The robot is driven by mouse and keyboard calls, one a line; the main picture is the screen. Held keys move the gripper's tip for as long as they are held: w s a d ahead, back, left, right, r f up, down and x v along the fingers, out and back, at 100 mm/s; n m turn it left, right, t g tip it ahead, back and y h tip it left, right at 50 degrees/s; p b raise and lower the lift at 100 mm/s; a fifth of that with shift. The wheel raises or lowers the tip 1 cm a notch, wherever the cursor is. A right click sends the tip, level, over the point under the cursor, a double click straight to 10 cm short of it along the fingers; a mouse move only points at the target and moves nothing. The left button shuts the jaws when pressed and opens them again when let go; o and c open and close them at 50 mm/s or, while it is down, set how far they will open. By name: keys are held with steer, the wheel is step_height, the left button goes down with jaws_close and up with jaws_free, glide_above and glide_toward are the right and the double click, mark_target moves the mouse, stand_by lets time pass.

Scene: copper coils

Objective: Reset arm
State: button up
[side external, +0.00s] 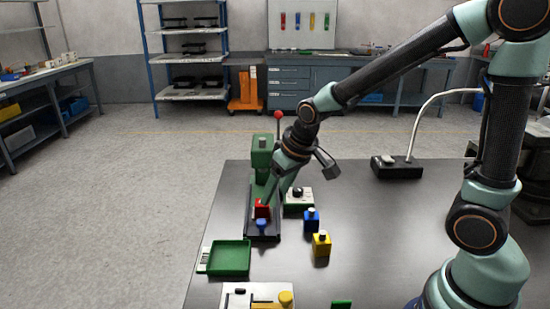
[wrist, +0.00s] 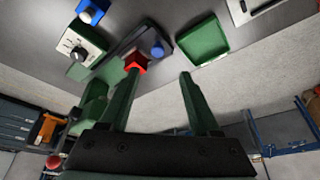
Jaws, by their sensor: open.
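My gripper (side external: 275,192) hangs over the green press at the far left part of the table. In the wrist view my gripper (wrist: 160,80) shows two green fingers spread apart with nothing held between them. A small red block (side external: 262,211) sits on the dark base of the green press (side external: 262,146). The red block (wrist: 136,62) appears close to the tip of the left finger in the wrist view; whether they touch I cannot tell. A blue knob (side external: 262,226) is in front of the red block. No copper coil can be made out.
A green tray (side external: 230,257) lies at the front left. A white control box (side external: 300,203), a blue block (side external: 311,222) and a yellow block (side external: 321,245) stand right of the press. A black box (side external: 398,168) sits farther back. The table's middle is clear.

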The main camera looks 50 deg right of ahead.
steer(key=s+d+r+t, duration=0.1)
steer(key=s+d+r, duration=0.1)
steer(key=s+r, duration=0.7)
steer(key=shift+s+d+r, duration=0.25)
steer(key=shift+s+r, duration=0.1)
steer(key=shift+s, duration=0.85)
